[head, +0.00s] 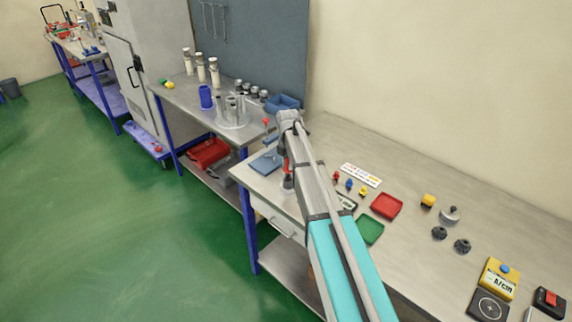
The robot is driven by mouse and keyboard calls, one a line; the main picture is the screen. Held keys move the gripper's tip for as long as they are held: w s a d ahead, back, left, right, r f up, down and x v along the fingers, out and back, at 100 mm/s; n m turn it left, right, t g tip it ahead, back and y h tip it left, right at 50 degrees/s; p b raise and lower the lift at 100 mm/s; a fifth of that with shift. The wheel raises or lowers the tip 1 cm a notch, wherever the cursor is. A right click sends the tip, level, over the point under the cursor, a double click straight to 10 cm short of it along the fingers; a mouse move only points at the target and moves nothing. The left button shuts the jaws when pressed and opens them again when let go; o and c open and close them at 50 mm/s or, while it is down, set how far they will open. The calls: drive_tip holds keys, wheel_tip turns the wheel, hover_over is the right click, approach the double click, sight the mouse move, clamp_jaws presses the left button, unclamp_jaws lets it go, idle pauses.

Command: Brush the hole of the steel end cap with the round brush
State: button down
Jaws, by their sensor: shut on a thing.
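My arm reaches away over the near bench and bends down at its far end. My gripper (288,184) is low over the bench's left end, mostly hidden by my own arm. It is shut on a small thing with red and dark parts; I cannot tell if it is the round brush. A grey metal part with a small knob (450,215) lies at right on the bench; I cannot tell if it is the steel end cap. No hole can be made out.
A blue plate fixture (266,163) with a red-tipped upright stands left of my gripper. A red tray (386,206), a green tray (369,229) and dark knobs (462,246) lie right of my arm. A yellow device (499,277) is at front right. Bare bench lies along the wall.

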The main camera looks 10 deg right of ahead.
drive_tip(key=shift+f+b, duration=0.5)
drive_tip(key=shift+f, duration=0.15)
drive_tip(key=shift+r, duration=0.2)
drive_tip(key=shift+r+p, duration=0.85)
drive_tip(key=shift+p, duration=0.2)
drive_tip(key=shift+f, duration=0.2)
drive_tip(key=shift+f+b, duration=0.85)
drive_tip(key=shift+b, duration=0.2)
drive_tip(key=shift+r, duration=0.15)
drive_tip(key=shift+r+p, duration=0.9)
drive_tip(key=shift+p, duration=0.15)
drive_tip(key=shift+f, duration=0.15)
drive_tip(key=shift+f+b, duration=0.9)
drive_tip(key=shift+b, duration=0.15)
